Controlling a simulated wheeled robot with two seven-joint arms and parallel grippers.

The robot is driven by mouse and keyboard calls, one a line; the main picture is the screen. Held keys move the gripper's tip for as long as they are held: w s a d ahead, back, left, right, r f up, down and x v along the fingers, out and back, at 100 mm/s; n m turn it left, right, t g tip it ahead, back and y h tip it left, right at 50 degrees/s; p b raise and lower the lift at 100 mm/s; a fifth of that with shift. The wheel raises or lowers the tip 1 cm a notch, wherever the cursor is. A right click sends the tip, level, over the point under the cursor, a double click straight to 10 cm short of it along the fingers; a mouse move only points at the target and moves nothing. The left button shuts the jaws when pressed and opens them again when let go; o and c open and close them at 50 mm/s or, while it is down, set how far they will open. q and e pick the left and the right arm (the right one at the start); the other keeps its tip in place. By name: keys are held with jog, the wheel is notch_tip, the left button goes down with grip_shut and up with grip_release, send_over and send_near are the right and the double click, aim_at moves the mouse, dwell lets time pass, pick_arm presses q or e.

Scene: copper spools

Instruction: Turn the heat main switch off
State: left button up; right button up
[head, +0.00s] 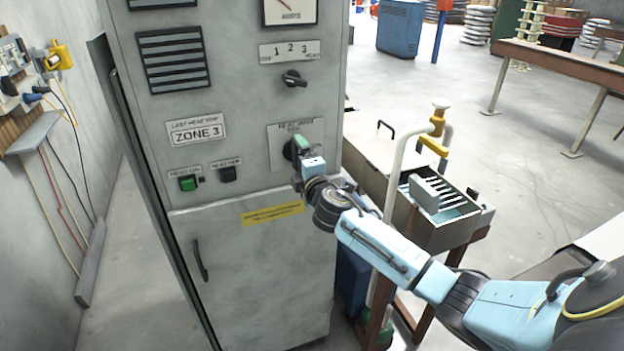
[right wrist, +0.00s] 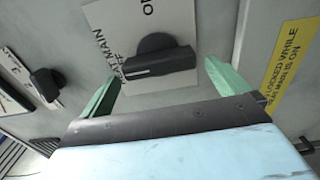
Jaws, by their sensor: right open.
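The heat main switch is a black rotary knob (right wrist: 158,62) on a pale plate (head: 312,132) on the grey cabinet's front. In the right wrist view its bar runs nearly left to right. A white line on the bar's left end points at lettering that appears to end in "FF". My right gripper (head: 300,152) is at the switch and hides part of it in the head view. Its green fingers are open, one near each end of the bar, with nothing gripped. I cannot tell whether they touch the knob. My left gripper is not in view.
A smaller selector knob (head: 294,79) sits above the switch. A green lamp (head: 188,184) and a dark lamp (head: 227,174) are to its left. A cart with an open box (head: 440,235) stands close on the right.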

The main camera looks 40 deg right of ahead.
jog(key=b+v, duration=0.1)
jog(key=v, duration=1.1)
notch_tip(320, 180, down, 21)
jog(key=s+d+m+g+b, duration=0.1)
jog(key=s+m+g+b, duration=0.1)
jog(key=g+b, duration=0.15)
jog(key=s+a+f+m+g+y+b, duration=0.1)
jog(key=s+f+m+g, duration=0.3)
jog(key=f, duration=0.7)
jog(key=s+f+g+y+b, duration=0.15)
jog(key=s+f, duration=0.45)
jog(key=f, duration=0.6)
jog(key=s+a+f+m+g+b, duration=0.2)
jog(key=s+a+f, duration=0.1)
jog(key=s+f, duration=0.5)
jog(key=s+a+f+m+g+y+b, duration=0.1)
jog(key=s+a+f+m+g+b, duration=0.1)
jog(key=s+f, duration=0.6)
jog(key=s+a+f+m+g+b, duration=0.2)
jog(key=s+a+f, duration=0.3)
jog(key=s, duration=1.4)
notch_tip(320, 180, down, 4)
jog(key=shift+a+r+m+g, duration=0.2)
jog(key=shift+a+m+g, duration=0.25)
jog(key=shift+g, duration=0.35)
jog(key=shift+s+d+y, duration=0.1)
jog(key=shift+y, duration=0.15)
